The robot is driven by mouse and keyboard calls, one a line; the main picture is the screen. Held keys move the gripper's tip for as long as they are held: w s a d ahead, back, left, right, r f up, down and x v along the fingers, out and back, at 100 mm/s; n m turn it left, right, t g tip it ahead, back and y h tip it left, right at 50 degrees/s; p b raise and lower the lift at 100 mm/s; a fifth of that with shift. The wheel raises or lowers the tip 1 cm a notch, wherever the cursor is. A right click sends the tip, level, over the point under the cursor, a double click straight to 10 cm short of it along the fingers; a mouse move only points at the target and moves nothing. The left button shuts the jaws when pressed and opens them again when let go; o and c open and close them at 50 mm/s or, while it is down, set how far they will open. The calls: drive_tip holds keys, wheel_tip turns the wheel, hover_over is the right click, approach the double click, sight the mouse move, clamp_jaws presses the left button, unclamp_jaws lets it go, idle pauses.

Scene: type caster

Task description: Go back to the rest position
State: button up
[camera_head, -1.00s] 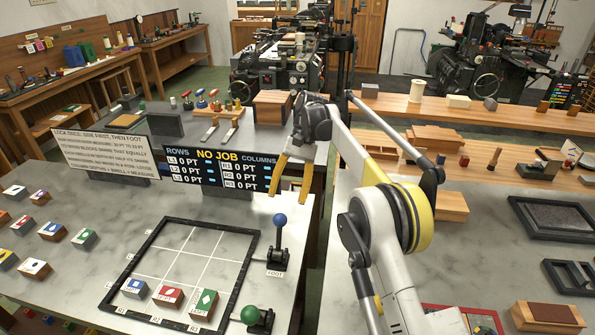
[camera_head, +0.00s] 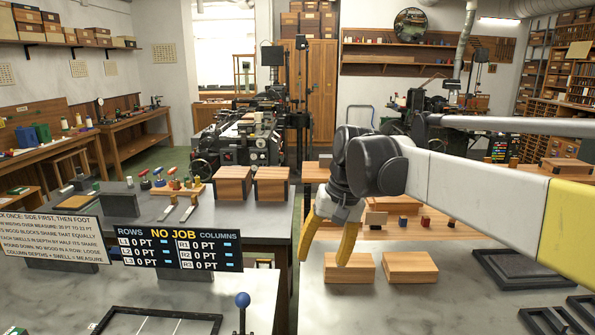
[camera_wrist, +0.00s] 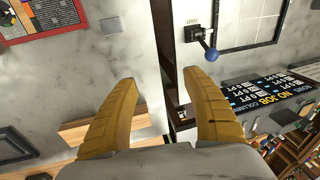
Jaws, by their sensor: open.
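My gripper (camera_head: 328,238) is open and empty, with yellow fingers pointing down, in the middle of the head view. It hangs in the air near the gap between the left and right tables. In the wrist view its two fingers (camera_wrist: 168,88) stand apart with nothing between them, above that gap. My arm reaches in from the right edge of the head view.
The blue-knobbed lever (camera_head: 242,302) stands beside the black frame (camera_head: 150,318) on the left table. A NO JOB board (camera_head: 170,243) stands behind them. Wooden blocks (camera_head: 350,268) lie below and right of my gripper. Dark trays (camera_head: 525,268) lie farther right.

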drive_tip(key=s+d+f+t+b, duration=0.1)
drive_tip(key=s+d+f+t, duration=0.1)
drive_tip(key=s+d+f, duration=0.2)
drive_tip(key=s+d+f+t+h+b, duration=0.1)
drive_tip(key=s+d+f, duration=0.3)
drive_tip(key=s, duration=0.6)
drive_tip(key=s+d+f+t+h+b, duration=0.1)
drive_tip(key=s+d+f+t, duration=0.2)
drive_tip(key=s+d+f, duration=0.1)
drive_tip(key=s+d, duration=0.1)
drive_tip(key=s, duration=0.1)
drive_tip(key=shift+s+d, duration=0.35)
drive_tip(key=shift+s, duration=0.05)
